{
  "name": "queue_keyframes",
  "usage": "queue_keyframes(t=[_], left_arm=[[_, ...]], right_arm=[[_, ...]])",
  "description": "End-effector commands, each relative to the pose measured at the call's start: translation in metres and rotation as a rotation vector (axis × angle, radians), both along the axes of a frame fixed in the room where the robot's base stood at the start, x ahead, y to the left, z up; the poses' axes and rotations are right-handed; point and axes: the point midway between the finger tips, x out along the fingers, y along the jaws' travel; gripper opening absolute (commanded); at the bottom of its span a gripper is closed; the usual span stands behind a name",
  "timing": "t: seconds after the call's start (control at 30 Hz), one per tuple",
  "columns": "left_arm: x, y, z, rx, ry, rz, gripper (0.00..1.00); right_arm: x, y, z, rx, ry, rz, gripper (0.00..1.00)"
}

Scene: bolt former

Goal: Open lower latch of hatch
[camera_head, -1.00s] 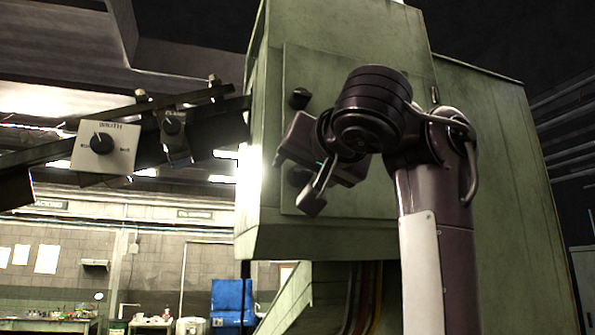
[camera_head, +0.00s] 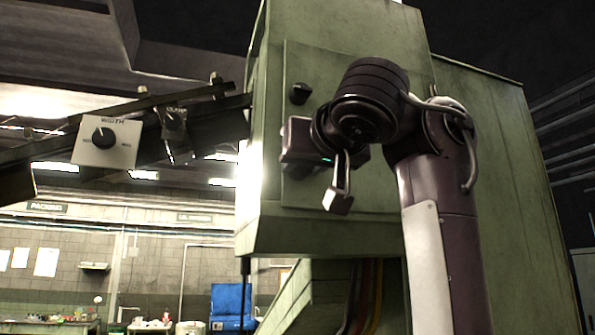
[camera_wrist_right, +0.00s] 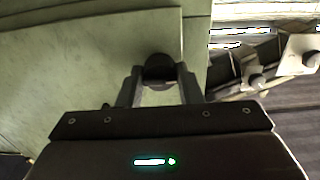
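The hatch (camera_head: 385,205) is a flat green panel on the machine's front. Its upper latch (camera_head: 299,94) is a dark knob near the panel's left edge. The lower latch (camera_wrist_right: 158,68) shows in the right wrist view as a dark round knob lying between my right gripper's fingers (camera_wrist_right: 157,88). The fingers are apart on either side of it; firm contact cannot be made out. In the head view my right gripper (camera_head: 318,180) is in front of the lower left of the hatch and mostly hides the lower latch. My left gripper is not in view.
A dark rail with a white dial box (camera_head: 106,141) and a smaller knob box (camera_head: 174,123) runs left of the machine. Colored cables (camera_head: 365,295) hang below the housing. A blue bin (camera_head: 228,302) stands in the background.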

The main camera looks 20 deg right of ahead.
Motion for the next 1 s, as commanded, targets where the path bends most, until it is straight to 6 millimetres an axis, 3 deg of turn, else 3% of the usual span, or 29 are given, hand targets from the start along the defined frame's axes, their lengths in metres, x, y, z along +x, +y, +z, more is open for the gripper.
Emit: queue_keyframes(t=[0.03, 0.2, 0.37, 0.6, 0.87, 1.0], left_arm=[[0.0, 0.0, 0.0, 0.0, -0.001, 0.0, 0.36], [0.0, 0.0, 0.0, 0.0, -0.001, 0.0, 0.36], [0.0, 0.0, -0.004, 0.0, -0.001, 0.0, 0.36], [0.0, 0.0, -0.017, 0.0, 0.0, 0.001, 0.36], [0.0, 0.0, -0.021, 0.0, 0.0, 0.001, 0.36], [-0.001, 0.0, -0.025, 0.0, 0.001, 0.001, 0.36]], right_arm=[[0.0, 0.0, 0.0, 0.0, 0.0, 0.0, 0.2], [0.0, 0.0, 0.0, 0.001, -0.001, 0.0, 0.0], [0.0, 0.0, -0.002, 0.052, 0.001, 0.0, 0.0], [-0.001, 0.0, -0.002, 0.375, 0.011, 0.001, 0.0], [0.0, 0.0, -0.001, 0.553, 0.019, 0.0, 0.0], [0.0, 0.0, -0.001, 0.757, 0.024, 0.001, 0.0]])
